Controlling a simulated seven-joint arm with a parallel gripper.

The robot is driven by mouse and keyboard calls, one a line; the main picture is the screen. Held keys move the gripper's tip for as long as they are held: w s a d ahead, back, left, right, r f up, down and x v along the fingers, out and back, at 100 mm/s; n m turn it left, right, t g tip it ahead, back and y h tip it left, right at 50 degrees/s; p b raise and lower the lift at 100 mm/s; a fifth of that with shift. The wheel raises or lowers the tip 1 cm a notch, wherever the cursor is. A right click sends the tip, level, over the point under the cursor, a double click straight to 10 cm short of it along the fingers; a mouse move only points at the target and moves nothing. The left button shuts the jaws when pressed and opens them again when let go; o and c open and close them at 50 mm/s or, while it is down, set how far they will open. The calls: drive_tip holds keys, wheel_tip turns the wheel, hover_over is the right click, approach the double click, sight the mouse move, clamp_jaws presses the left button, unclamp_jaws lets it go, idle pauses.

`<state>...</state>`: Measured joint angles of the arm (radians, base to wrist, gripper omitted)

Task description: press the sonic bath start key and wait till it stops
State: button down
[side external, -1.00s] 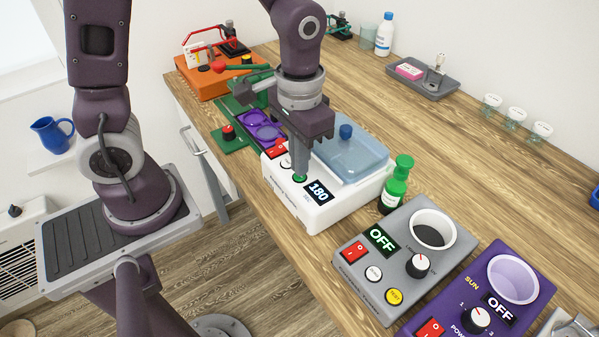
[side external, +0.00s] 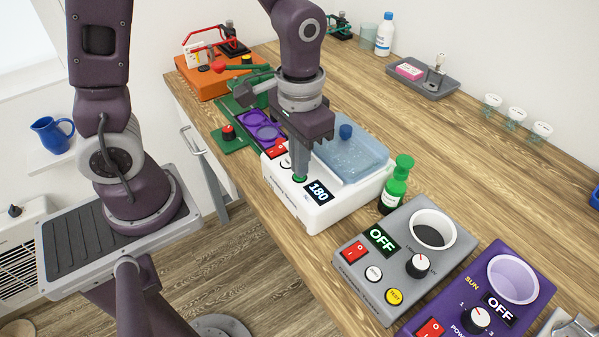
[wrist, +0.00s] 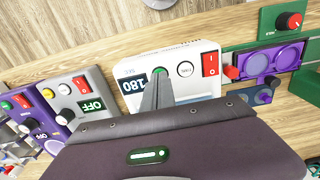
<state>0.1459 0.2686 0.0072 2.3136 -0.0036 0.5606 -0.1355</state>
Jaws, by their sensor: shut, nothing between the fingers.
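The sonic bath (side external: 340,213) is a white box with a blue see-through tank (side external: 352,160) and a blue knob on top. Its display (side external: 318,191) reads 180; it also shows in the wrist view (wrist: 133,83). The liquid in the tank looks speckled with ripples or bubbles. My gripper (side external: 299,176) is shut and empty, pointing down. Its tips are at the green start key (side external: 299,180) and appear to touch it, mostly covering it. In the wrist view the key's green edge (wrist: 158,70) shows just past the fingertips. A red switch (wrist: 210,64) and white key (wrist: 185,69) sit beside it.
A green-capped bottle (side external: 396,186) stands close to the bath's right. A grey device (side external: 350,276) and a purple device (side external: 534,287), both showing OFF, stand nearer. A purple and green fixture (side external: 262,130) stands behind.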

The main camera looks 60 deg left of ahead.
wheel_tip(320, 180, up, 7)
idle(0.6)
drive_tip(key=shift+r, duration=0.2)
drive_tip(key=s+a+r+t, duration=0.3)
drive_tip(key=s+r+t, duration=0.2)
drive_tip(key=s, duration=0.6)
wheel_tip(320, 180, up, 3)
drive_tip(key=shift+a+f+t, duration=0.2)
drive_tip(key=shift+a+t, duration=0.1)
drive_tip(key=shift+a, duration=0.05)
idle(5.2)
